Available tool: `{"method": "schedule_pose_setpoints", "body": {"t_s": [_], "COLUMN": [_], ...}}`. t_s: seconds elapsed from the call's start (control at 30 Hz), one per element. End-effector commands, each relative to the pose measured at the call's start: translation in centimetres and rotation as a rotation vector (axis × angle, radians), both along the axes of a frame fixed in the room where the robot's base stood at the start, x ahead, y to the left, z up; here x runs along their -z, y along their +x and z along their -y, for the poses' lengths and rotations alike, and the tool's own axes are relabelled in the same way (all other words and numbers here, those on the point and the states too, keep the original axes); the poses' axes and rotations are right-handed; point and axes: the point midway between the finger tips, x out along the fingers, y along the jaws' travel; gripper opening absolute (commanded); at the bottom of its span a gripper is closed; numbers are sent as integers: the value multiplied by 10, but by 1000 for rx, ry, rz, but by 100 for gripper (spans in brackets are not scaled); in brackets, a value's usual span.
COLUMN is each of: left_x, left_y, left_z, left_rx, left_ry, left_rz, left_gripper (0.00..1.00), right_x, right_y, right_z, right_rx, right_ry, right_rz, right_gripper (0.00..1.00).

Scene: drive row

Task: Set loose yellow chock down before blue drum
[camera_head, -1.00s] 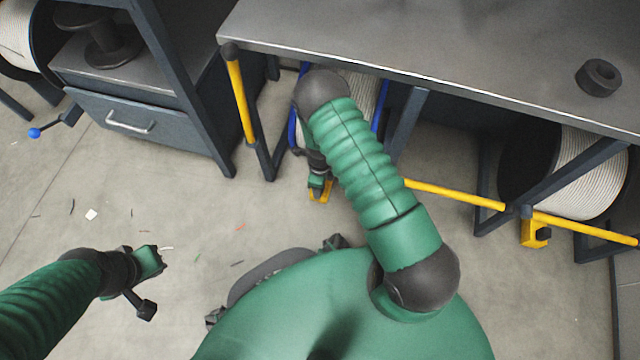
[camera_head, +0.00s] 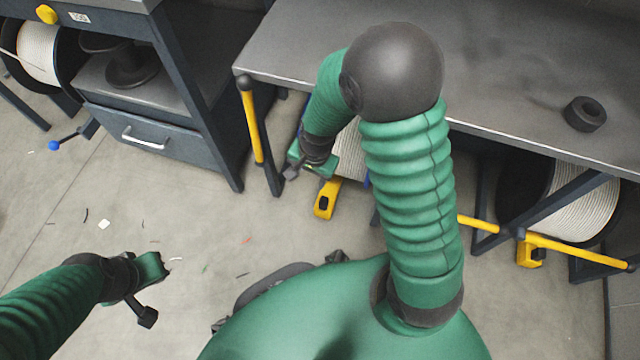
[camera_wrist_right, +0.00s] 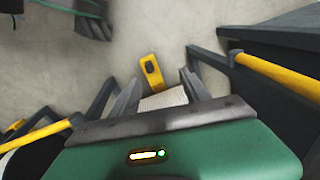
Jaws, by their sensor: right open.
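The yellow chock (camera_head: 325,200) lies on the floor in front of the drum under the bench, apart from my fingers. It also shows in the right wrist view (camera_wrist_right: 151,70), just beyond the fingertips. The drum (camera_head: 349,150) shows pale winding and a bit of blue rim; my right arm hides much of it. My right gripper (camera_head: 307,170) is open and empty above the chock, close to the drum. My left gripper (camera_head: 157,286) hangs over bare floor at lower left; its jaws are unclear.
A steel bench (camera_head: 480,75) stands over the drum, with a black ring (camera_head: 584,114) on it. Yellow posts and bars (camera_head: 252,120) edge the bays. Another yellow chock (camera_head: 530,253) is by the right-hand drum (camera_head: 578,205). A drawer cabinet (camera_head: 135,130) stands left. Floor at left is mostly clear.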

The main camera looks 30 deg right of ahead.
Motion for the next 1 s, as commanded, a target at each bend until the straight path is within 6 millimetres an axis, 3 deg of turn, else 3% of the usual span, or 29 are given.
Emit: {"method": "schedule_pose_setpoints", "body": {"t_s": [0.03, 0.1, 0.2, 0.3, 0.6, 0.67, 0.77, 0.87, 0.93, 1.0], "left_x": [0, 0, 1, 0, -4, -16, -51, -84, -92, -88], "left_y": [0, 0, 0, 0, 0, 0, 0, 1, 1, 1], "left_z": [0, 0, 0, 0, 0, 0, 0, 0, 0, 0], "left_rx": [0, 0, 0, 0, 0, 0, 0, 0, 0, 0], "left_ry": [0, 0, 0, 0, 0, 0, 0, 0, 0, 0], "left_rz": [0, 0, 0, 0, 0, 0, 0, 1, 2, 1], "left_gripper": [0, 0, 0, 0, 0, 0, 0, 0, 0, 0], "right_x": [-29, -55, -75, -82, -87, -100, -134, -167, -175, -171], "right_y": [-14, -36, -59, -70, -71, -71, -71, -70, -70, -70], "right_z": [-6, -12, -14, -14, -14, -14, -14, -14, -14, -14], "right_rx": [-221, -517, -811, -951, -974, -972, -971, -970, -970, -969], "right_ry": [-36, -98, -175, -214, -220, -221, -220, -220, -220, -220], "right_rz": [43, 77, 106, 115, 114, 114, 115, 115, 115, 115], "right_gripper": [54, 54, 54, 54, 54, 54, 54, 45, 36, 36]}}
